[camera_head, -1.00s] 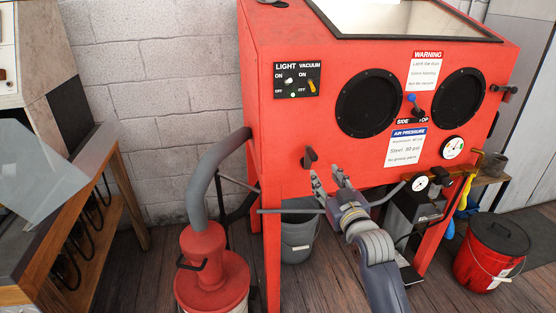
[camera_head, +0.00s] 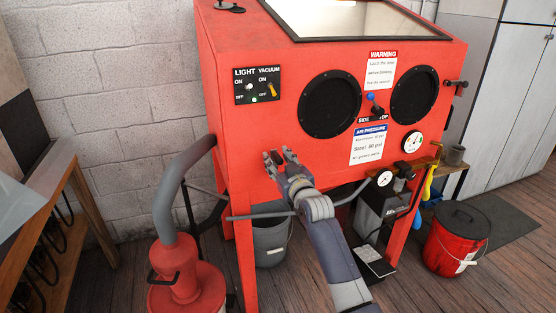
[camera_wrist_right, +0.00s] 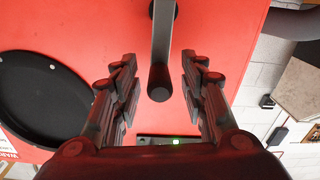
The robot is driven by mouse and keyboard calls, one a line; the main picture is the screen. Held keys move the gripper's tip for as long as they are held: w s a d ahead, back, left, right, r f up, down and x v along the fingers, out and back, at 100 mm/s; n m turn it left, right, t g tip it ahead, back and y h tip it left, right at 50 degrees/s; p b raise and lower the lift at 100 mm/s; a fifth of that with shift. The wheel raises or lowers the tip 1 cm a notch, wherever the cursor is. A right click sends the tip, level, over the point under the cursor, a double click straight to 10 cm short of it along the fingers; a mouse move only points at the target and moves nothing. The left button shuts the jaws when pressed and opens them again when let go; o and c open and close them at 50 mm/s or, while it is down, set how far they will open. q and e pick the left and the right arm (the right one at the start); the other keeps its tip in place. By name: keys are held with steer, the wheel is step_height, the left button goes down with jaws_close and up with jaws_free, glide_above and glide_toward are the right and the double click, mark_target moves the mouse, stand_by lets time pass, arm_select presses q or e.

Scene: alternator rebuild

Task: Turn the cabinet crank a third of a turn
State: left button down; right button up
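The red blast cabinet (camera_head: 225,130) stands against the wall. Its crank, a dark grey arm (camera_wrist_right: 163,35) with a round-ended handle (camera_wrist_right: 160,82), sticks out from the red front panel in the right wrist view. My right gripper (camera_wrist_right: 148,85) is open, with one finger on each side of the handle and visible gaps on both sides. In the head view my right gripper (camera_head: 281,155) is at the cabinet's lower left front and covers the crank, so I cannot make it out there. My left gripper is not in view.
The light and vacuum switch panel (camera_head: 257,85) is up and left of my right gripper. Two black glove ports (camera_head: 330,104) and a selector lever with a blue knob (camera_head: 371,97) are to the right. A grey bucket (camera_head: 270,240) and a red vacuum (camera_head: 176,262) stand below.

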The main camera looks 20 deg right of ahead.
steer(key=shift+w, duration=0.2)
jaws_close()
steer(key=shift+a, duration=0.1)
